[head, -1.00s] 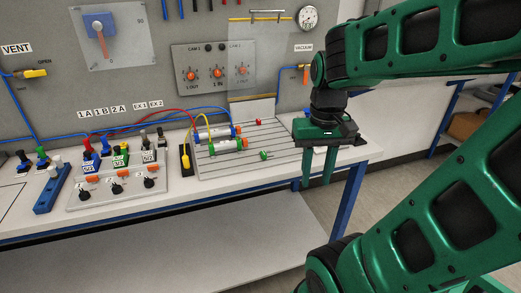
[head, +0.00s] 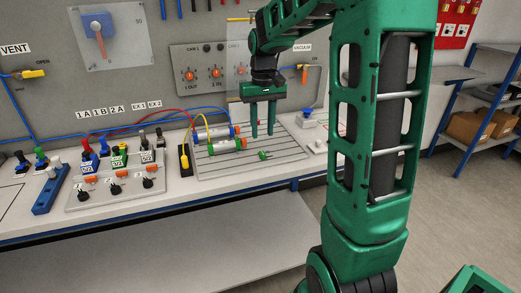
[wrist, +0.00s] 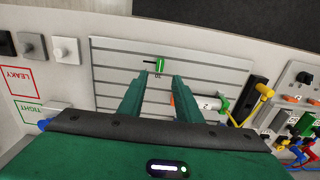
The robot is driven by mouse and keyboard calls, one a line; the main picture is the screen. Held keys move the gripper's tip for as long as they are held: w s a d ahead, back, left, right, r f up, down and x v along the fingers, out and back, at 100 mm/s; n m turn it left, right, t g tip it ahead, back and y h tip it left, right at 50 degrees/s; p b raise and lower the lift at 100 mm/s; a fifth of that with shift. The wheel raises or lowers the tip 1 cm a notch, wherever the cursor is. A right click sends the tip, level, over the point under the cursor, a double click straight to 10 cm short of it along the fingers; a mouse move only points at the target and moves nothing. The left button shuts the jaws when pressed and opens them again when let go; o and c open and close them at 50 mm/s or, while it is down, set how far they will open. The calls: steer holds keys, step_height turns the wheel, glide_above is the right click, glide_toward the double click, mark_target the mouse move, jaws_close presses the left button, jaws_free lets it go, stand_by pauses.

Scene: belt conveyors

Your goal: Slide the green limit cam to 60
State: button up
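The green limit cam (head: 265,155) sits on the grey slotted board (head: 215,171), right of the green-ended cylinder (head: 228,145). In the wrist view the cam (wrist: 159,65) lies just beyond my fingertips, roughly in line with the gap between them. A small number is printed on the board beside it, too small to read surely. My gripper (head: 262,136) points down over the board, fingers apart and empty. The open fingers also show in the wrist view (wrist: 159,78). I cannot tell the fingertips' height above the board.
A blue-ended cylinder (head: 214,133) lies behind the green-ended one. A black block with a yellow tube (head: 185,160) stands at the board's left edge. The valve panel (head: 118,182) is further left. The board's front right is clear.

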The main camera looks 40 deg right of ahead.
mark_target(262, 152)
step_height(262, 152, down, 8)
stand_by(0.4)
jaws_close()
